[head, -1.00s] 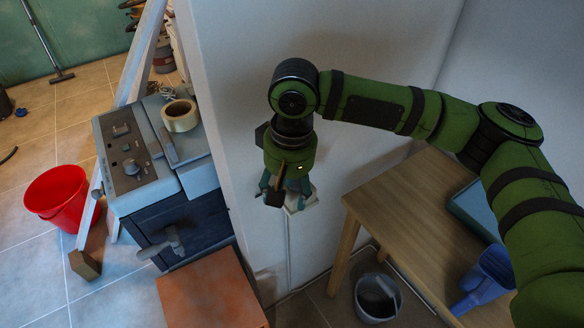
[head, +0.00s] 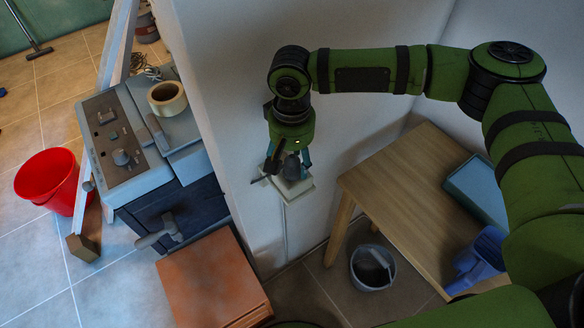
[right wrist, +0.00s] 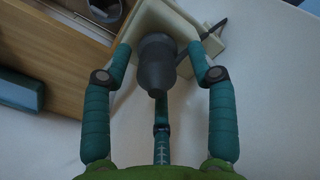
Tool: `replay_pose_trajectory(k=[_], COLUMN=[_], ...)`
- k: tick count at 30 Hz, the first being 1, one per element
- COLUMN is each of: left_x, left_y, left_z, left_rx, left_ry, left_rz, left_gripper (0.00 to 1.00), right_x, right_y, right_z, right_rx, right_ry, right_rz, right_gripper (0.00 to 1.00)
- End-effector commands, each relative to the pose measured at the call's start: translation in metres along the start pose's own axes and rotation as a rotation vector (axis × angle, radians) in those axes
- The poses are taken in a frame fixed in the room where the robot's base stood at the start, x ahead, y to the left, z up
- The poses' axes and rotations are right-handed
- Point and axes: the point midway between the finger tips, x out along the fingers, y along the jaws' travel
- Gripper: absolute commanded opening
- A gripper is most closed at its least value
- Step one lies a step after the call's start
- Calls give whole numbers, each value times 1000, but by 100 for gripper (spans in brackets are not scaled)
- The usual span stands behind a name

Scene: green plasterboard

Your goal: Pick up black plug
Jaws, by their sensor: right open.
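The black plug (right wrist: 158,64) looks dark grey. It sits at a pale socket box (right wrist: 182,22) on the white wall, and in the head view it shows small and dark (head: 292,168) in front of the box (head: 298,191). My right gripper (head: 289,172) is at the plug. In the right wrist view its teal fingers (right wrist: 161,62) are open, with one on each side of the plug and a third below it. I cannot tell whether any finger touches it. My left gripper is not in view.
A wooden table (head: 385,190) stands to the right, with a blue box (head: 478,190) and blue jug (head: 480,262). A grey bucket (head: 372,268) is on the floor. A machine with a tape roll (head: 167,98), an orange-brown box (head: 212,280) and a red bucket (head: 48,180) are left.

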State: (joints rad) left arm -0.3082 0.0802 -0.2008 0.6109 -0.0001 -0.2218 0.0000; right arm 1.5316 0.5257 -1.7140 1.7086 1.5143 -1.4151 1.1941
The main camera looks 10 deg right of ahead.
Motion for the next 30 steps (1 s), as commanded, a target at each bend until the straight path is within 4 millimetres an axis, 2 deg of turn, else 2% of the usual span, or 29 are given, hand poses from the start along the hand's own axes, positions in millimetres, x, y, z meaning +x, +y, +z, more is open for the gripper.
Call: replay_pose_trajectory(k=[3, 4, 5, 6, 8, 22, 26, 30], left_x=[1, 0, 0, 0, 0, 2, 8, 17], left_y=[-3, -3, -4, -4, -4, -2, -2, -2], left_z=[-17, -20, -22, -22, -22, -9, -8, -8], left_rx=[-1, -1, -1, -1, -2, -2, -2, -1], left_ry=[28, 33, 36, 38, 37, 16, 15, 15], left_rz=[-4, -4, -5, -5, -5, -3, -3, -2], left_gripper=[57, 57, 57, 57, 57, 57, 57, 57], right_x=[0, 0, 0, 0, 0, -3, -13, -33], right_y=[0, 0, 0, 0, 0, 0, -1, -1], right_z=[0, 0, 0, 0, 0, -1, -2, -2], right_rx=[-1, -1, -1, -1, -1, 0, 1, 1], right_ry=[0, 0, 0, 0, 0, 3, 6, 8], right_rz=[0, 0, 0, -1, -1, -2, -3, -5], right_gripper=[58, 50, 38, 22, 0, 0, 0, 0])
